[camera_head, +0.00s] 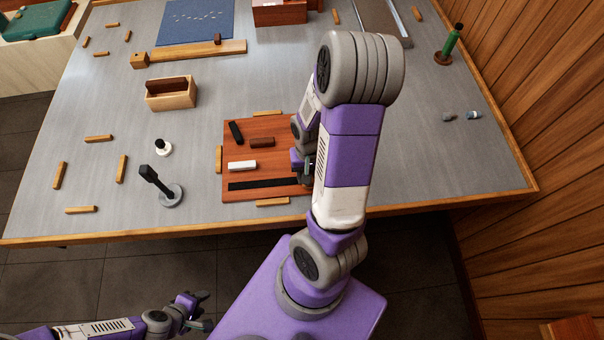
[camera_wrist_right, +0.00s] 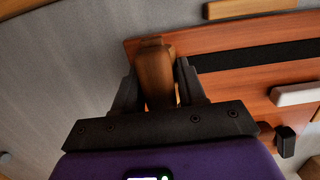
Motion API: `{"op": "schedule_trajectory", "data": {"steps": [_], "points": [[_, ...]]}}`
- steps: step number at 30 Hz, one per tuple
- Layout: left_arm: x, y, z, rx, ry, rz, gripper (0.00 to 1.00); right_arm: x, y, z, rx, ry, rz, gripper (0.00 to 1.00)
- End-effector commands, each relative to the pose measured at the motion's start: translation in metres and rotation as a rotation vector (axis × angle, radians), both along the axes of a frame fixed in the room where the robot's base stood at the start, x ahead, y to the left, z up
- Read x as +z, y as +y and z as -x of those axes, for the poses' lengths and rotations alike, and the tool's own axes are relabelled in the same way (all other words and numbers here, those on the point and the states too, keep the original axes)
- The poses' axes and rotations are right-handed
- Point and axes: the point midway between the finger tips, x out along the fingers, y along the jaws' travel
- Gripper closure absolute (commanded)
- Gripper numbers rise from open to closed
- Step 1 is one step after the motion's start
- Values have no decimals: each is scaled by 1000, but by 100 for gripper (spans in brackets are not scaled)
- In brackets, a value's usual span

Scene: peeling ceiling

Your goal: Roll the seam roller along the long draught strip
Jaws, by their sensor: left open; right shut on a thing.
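The long draught strip (camera_head: 262,184) is a flat black band along the near side of a reddish-brown board (camera_head: 230,170). It also shows across the top of the right wrist view (camera_wrist_right: 255,55). My right gripper (camera_head: 304,172) is over the board's right side, near the strip's right end, partly hidden by my arm. In the right wrist view it is shut on a brown wooden piece, apparently the seam roller's handle (camera_wrist_right: 157,70). The roller's wheel is hidden, so I cannot tell whether it touches the strip. My left gripper (camera_head: 197,308) is open and empty, below the table's front edge.
A white block (camera_head: 242,166), a dark brown block (camera_head: 262,142) and a black piece (camera_head: 236,133) lie on the board. Small wooden blocks (camera_head: 272,202) edge it. A black-handled tool on a grey base (camera_head: 170,194) stands left. A wooden box (camera_head: 171,102) is farther back.

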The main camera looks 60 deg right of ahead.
Motion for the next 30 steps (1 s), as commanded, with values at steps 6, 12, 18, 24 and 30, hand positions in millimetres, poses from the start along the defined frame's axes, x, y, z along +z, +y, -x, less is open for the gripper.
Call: {"op": "schedule_trajectory", "data": {"steps": [6,12,18,24,30], "points": [[0,0,0,0,0,0,57,0,0,0,0,0,0,100],[10,0,0,0,0,0,57,10,0,0,0,0,0,100],[34,0,0,0,0,0,57,34,0,0,0,-1,1,100],[56,0,0,0,0,0,57,58,0,0,0,-1,1,100],[71,0,0,0,0,0,57,72,0,0,0,0,0,100]]}}
